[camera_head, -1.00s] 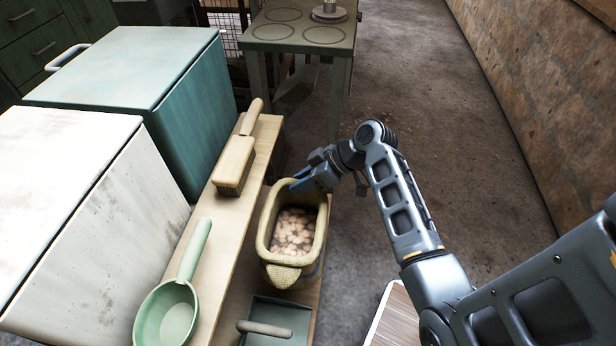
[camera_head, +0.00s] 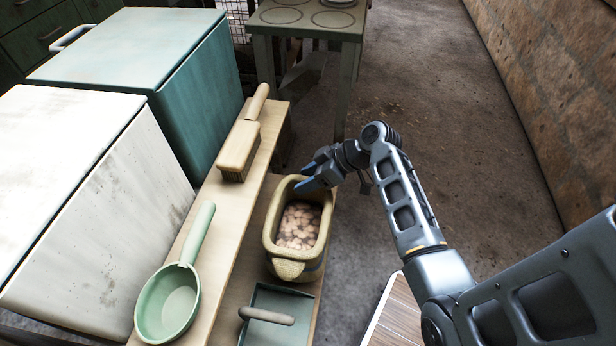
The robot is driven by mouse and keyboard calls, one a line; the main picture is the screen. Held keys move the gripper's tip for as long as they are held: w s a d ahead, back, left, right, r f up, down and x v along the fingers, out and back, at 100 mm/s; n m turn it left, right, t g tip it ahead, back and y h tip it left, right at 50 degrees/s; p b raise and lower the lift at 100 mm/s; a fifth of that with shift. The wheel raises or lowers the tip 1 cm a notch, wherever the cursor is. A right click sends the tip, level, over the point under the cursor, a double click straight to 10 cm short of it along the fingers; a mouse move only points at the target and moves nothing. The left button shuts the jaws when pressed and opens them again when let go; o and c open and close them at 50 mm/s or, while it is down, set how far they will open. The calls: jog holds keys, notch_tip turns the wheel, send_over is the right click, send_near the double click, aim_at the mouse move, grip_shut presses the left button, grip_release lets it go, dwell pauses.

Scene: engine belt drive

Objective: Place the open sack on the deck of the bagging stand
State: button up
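The open sack (camera_head: 270,236) is a tan, rolled-rim container full of pale brown, rounded pieces. It stands upright on a low wooden board, right of centre in the head view. My gripper (camera_head: 308,177) is at the sack's far rim, coming from the right. Its two blue fingers show apart, one near the rim's inner side and one beyond it. Whether they touch the rim is not clear. A green table with ring marks (camera_head: 298,28) stands at the back; I cannot tell whether it is the bagging stand.
A wooden shelf (camera_head: 222,240) left of the sack holds a brush (camera_head: 240,148) and a green scoop (camera_head: 168,302). A dustpan-like tray (camera_head: 275,318) lies in front of the sack. White (camera_head: 85,200) and teal (camera_head: 135,50) boxes stand left. Floor to the right is clear.

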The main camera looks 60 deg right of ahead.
jog(key=p+v, duration=0.2)
jog(key=v, duration=1)
jog(key=shift+p, duration=0.3)
jog(key=shift+d, duration=0.1)
